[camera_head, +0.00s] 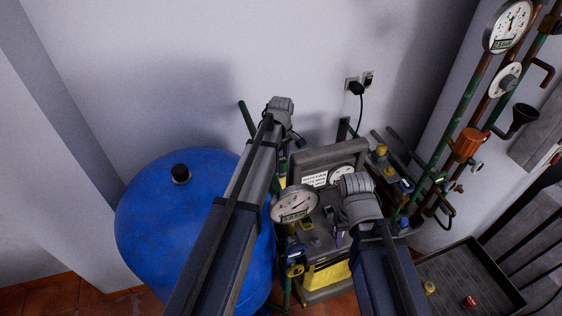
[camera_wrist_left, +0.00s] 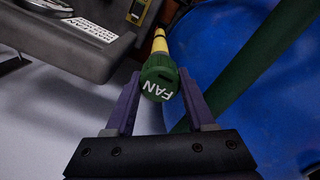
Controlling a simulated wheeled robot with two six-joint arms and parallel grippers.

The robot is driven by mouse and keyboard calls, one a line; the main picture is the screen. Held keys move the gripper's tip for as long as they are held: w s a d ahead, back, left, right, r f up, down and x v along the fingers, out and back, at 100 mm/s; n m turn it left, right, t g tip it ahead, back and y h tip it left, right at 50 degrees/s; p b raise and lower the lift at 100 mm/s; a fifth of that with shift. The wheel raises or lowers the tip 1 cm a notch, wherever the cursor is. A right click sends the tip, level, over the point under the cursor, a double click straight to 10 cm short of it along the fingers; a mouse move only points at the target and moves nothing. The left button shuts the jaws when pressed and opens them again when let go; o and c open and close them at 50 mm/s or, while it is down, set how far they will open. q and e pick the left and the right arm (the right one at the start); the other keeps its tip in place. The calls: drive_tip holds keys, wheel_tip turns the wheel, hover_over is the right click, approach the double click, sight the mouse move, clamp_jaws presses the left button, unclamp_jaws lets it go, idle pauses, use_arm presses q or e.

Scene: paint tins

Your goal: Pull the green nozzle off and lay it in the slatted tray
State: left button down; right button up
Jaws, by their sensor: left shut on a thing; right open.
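The green nozzle (camera_wrist_left: 160,78), a round cap marked FAN, sits between the purple fingers of my left gripper (camera_wrist_left: 160,100) in the left wrist view. The gripper is shut on it. The dark slatted tray (camera_head: 468,268) is at lower right.
A yellow piece (camera_head: 429,288) and a red piece (camera_head: 469,301) lie in the tray. A blue tank (camera_head: 160,225) stands at left. The grey machine (camera_head: 325,160) with gauges is in the middle. Pipes with gauges (camera_head: 508,27) rise at right.

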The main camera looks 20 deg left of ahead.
sight(281, 160)
use_arm(q)
drive_tip(key=shift+r+p, duration=0.75)
drive_tip(key=shift+r, duration=0.15)
drive_tip(key=shift+r+p, duration=1.95)
drive_tip(key=shift+r, duration=0.1)
